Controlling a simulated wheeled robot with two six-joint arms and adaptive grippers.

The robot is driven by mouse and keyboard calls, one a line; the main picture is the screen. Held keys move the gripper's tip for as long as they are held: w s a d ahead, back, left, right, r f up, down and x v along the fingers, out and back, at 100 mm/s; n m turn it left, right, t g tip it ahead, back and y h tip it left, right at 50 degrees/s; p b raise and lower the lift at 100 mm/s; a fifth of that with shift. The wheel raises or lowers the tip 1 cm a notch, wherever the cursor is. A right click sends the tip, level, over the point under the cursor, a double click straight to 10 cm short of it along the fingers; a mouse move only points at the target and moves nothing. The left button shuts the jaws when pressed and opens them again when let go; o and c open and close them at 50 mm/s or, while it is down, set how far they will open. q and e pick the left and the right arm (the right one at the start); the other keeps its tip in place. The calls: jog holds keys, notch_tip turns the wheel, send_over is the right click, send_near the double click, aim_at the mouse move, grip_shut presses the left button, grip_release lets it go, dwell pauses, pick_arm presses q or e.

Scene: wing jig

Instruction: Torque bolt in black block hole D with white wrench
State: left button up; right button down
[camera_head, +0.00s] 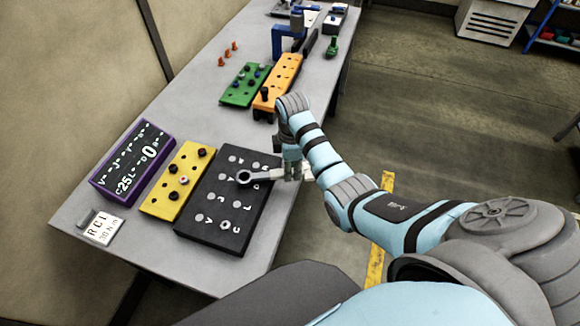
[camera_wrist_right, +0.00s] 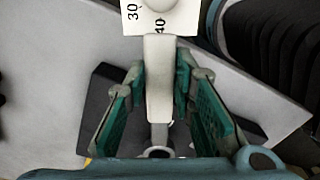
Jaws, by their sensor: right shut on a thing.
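The black block (camera_head: 207,228) lies at the near right edge of the table, with rows of pale round holes and white letters. A bolt (camera_head: 225,225) shows in a near hole. My right gripper (camera_head: 291,158) is shut on the white wrench, just beyond the block's right side. The wrench's ring end (camera_head: 244,177) is over the block near the letter D; whether it sits around a bolt is hidden. In the right wrist view, the wrench handle (camera_wrist_right: 159,85) runs between the green finger pads, and its ring (camera_wrist_right: 158,152) is partly hidden below. My left gripper is out of view.
A yellow block (camera_head: 163,207) with dark bolts lies left of the black block. Beside it are a purple-framed display (camera_head: 133,160) and a white RCL 30 Nm card (camera_head: 103,228). Green (camera_head: 240,92) and orange (camera_head: 270,100) blocks lie farther back.

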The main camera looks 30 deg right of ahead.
jog(key=shift+s+d+r, duration=0.15)
jog(key=shift+s, duration=0.3)
jog(key=shift+w, duration=0.2)
jog(key=shift+f, duration=0.35)
jog(key=shift+s+f, duration=0.25)
jog(key=shift+f, duration=0.25)
jog(key=shift+s+a+f+m, duration=0.2)
jog(key=shift+s+a+m, duration=0.45)
jog(key=shift+m, duration=0.35)
jog(key=shift+s+a, duration=0.15)
jog(key=shift+s, duration=0.1)
